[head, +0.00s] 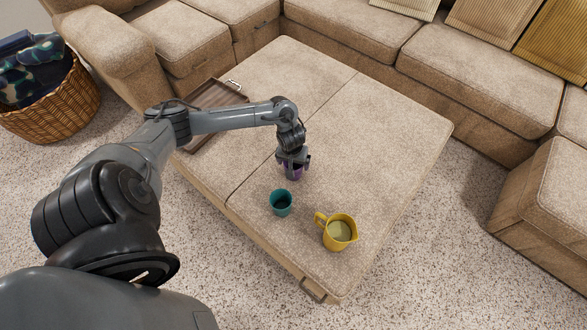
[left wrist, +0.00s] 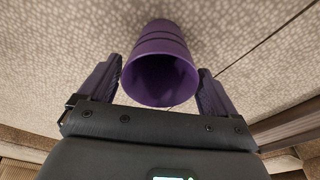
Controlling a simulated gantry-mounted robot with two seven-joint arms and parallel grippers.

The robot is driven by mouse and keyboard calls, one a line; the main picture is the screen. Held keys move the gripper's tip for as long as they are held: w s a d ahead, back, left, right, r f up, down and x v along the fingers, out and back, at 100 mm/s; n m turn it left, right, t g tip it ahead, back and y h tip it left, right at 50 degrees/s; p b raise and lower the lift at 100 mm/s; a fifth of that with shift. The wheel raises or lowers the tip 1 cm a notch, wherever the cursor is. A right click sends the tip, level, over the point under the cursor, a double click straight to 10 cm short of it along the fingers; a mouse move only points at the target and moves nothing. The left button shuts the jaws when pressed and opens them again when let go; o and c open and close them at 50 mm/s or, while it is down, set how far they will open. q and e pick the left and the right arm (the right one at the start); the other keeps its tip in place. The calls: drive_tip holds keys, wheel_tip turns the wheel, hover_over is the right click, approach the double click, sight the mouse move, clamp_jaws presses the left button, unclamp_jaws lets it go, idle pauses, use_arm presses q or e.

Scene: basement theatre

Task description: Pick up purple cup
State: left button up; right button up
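The purple cup (head: 292,172) stands on the beige ottoman (head: 400,120), mostly hidden under my left gripper (head: 294,162) in the head view. In the left wrist view the cup (left wrist: 160,62) shows its open mouth towards the camera, between the two fingers of my left gripper (left wrist: 160,85). The fingers are spread on either side of the cup's rim. A small gap shows between each finger and the cup, so the gripper looks open around it. My right gripper is in neither view.
A teal cup (head: 281,203) and a yellow pitcher (head: 340,232) stand nearby on the ottoman, towards the front. A wooden tray (head: 205,140) lies at its left, behind my left arm. A beige sofa (head: 470,80) surrounds the back and right. A wicker basket (head: 62,112) stands at far left.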

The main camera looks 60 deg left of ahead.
use_arm(q)
drive_tip(key=c, duration=0.7)
drive_tip(key=shift+r, duration=0.2)
